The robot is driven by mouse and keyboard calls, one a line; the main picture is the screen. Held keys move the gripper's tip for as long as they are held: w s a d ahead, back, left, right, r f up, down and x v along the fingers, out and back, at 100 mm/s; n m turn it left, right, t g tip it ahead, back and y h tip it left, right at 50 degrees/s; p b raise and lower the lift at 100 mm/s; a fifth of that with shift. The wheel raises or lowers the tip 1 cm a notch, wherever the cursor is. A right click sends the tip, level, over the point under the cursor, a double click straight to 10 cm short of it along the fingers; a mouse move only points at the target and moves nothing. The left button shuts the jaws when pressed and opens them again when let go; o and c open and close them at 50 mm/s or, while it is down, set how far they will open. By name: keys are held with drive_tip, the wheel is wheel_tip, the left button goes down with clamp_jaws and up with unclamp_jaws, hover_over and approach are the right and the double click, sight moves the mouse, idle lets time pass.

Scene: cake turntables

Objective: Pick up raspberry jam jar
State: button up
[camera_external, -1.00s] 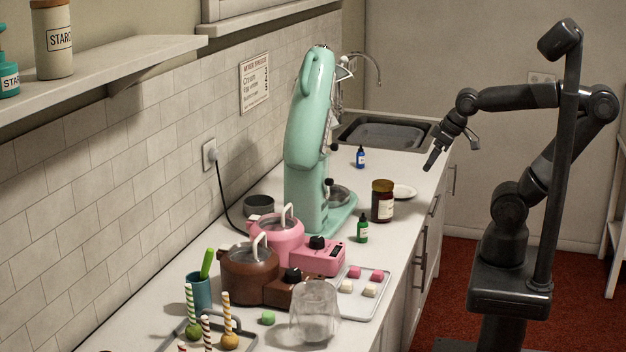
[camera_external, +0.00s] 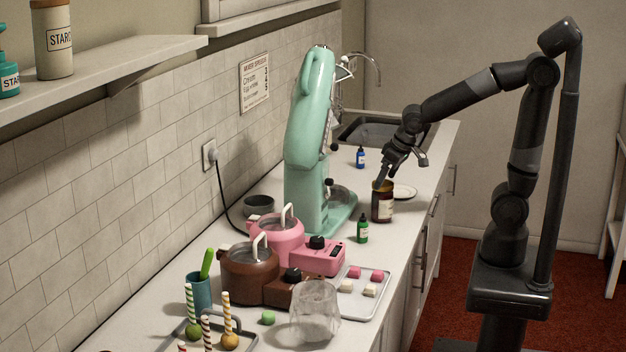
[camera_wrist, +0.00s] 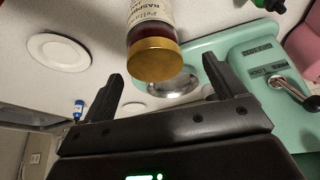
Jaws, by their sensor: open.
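The raspberry jam jar (camera_external: 382,207) stands upright on the white counter, dark red with a pale label. In the wrist view the jar (camera_wrist: 150,28) shows its gold lid facing me and part of a label with raspberry lettering. My gripper (camera_external: 400,172) is just above the jar's top in the external view. In the wrist view my gripper (camera_wrist: 163,70) is open, one finger on each side of the lid, with gaps between. Nothing is held. The exact height of the fingertips over the lid is hard to tell.
A mint stand mixer (camera_external: 310,150) with a metal bowl stands left of the jar. A white saucer (camera_external: 404,192) lies behind it. A green bottle (camera_external: 362,229) stands in front, and a blue bottle (camera_external: 360,157) behind. The counter's right edge is close to the jar.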

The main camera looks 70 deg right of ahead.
sight(381, 190)
drive_tip(key=shift+d+x, duration=0.15)
drive_tip(key=shift+x, duration=1.3)
drive_tip(key=shift+d+x, duration=0.15)
drive_tip(key=shift+x, duration=1.3)
drive_tip(key=shift+s, duration=0.15)
drive_tip(key=c, duration=1.5)
drive_tip(key=shift+c, duration=0.3)
drive_tip(key=shift+r, duration=0.15)
